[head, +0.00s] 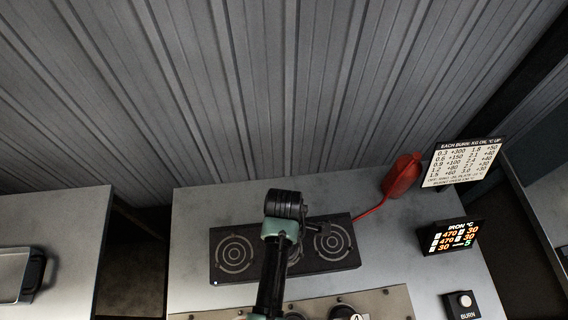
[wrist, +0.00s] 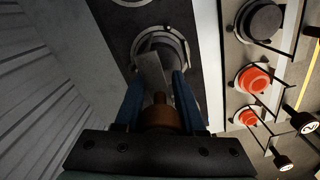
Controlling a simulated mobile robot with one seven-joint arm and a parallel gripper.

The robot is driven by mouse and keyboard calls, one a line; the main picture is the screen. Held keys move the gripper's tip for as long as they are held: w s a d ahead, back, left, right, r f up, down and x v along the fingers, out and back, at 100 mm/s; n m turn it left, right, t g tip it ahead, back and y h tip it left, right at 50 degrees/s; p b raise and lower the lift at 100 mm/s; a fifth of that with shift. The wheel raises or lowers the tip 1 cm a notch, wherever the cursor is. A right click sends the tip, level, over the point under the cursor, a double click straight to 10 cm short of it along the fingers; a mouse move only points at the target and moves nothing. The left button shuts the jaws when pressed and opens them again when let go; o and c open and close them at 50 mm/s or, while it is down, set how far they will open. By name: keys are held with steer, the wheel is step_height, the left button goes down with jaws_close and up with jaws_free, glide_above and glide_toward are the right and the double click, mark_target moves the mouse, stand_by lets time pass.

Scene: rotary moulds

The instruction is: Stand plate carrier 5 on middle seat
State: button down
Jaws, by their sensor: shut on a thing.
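My gripper (wrist: 158,85) shows in the wrist view with its two blue fingers closed around a brown-topped piece (wrist: 160,114) with a flat grey plate (wrist: 150,72), which I take to be plate carrier 5; no number is readable on it. The piece is over a ringed seat (wrist: 178,38) on a dark block. I cannot tell whether it touches the seat. In the head view the dark block (head: 222,266) has a left ringed seat (head: 236,253) and a right ringed seat (head: 331,242). My arm covers the middle seat there, and the held piece is not clearly seen.
A beige panel (head: 398,300) at the front holds red and dark round pieces, with a red one (wrist: 252,78) in the wrist view. Right of the block are a red vessel (head: 402,176), a chart (head: 463,162), a temperature display (head: 452,238) and a burn button (head: 462,303).

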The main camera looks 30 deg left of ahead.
steer(key=shift+w+r, duration=0.1)
steer(key=c, duration=0.5)
jaws_free()
steer(key=shift+f, duration=0.2)
steer(key=shift+r, duration=0.1)
step_height(320, 180, up, 12)
steer(key=shift+r+b, duration=0.1)
steer(key=shift+b, duration=0.65)
